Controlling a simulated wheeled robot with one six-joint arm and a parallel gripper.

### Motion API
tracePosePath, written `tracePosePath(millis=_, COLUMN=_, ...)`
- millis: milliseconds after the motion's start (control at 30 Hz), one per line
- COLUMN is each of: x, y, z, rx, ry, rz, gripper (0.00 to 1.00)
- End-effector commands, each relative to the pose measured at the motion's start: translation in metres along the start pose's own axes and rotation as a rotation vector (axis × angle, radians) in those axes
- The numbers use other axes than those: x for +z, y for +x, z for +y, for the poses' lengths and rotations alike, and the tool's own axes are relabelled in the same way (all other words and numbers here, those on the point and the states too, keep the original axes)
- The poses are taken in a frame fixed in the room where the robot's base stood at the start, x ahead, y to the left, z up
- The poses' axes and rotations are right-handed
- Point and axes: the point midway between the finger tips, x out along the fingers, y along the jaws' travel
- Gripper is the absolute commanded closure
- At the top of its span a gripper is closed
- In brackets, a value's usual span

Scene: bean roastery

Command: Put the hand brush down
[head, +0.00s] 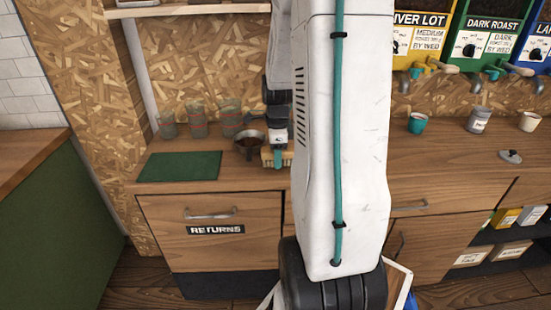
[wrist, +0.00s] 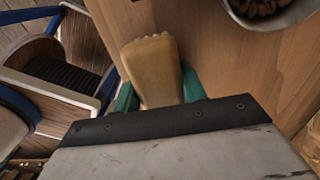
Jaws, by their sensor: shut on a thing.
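The hand brush (wrist: 152,68) shows in the wrist view as a tan block between the two teal fingers of my gripper (wrist: 158,92). My gripper is shut on it. In the head view my gripper (head: 277,157) is at the counter's front edge, with the pale brush (head: 266,156) in it, partly hidden. I cannot tell whether the brush touches the counter. A green mat (head: 180,167) lies bare on the counter to the left.
A metal bowl of beans (head: 248,143) stands close left of my gripper; it also shows in the wrist view (wrist: 272,20). Several clear cups (head: 198,122) stand behind the mat. A teal cup (head: 417,123) and a jar (head: 478,121) stand at right. My arm hides the middle counter.

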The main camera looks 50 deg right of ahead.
Motion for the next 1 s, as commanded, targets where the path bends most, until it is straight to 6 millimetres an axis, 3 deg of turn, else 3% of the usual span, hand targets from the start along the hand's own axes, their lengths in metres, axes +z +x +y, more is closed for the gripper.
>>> tracePosePath(millis=100, x=-0.002, y=0.015, z=0.000, rx=0.003, ry=0.003, rz=0.000, gripper=0.91)
tracePosePath(millis=467, x=-0.001, y=0.018, z=0.000, rx=0.001, ry=0.001, rz=0.000, gripper=0.91)
tracePosePath(millis=500, x=0.000, y=0.018, z=0.000, rx=0.000, ry=0.000, rz=0.000, gripper=0.50)
tracePosePath(millis=567, x=0.000, y=0.018, z=0.000, rx=0.000, ry=0.000, rz=0.000, gripper=0.37)
tracePosePath(millis=867, x=0.001, y=0.016, z=0.001, rx=0.000, ry=-0.001, rz=0.000, gripper=0.37)
tracePosePath(millis=1000, x=0.001, y=0.002, z=-0.001, rx=-0.004, ry=-0.001, rz=0.000, gripper=0.37)
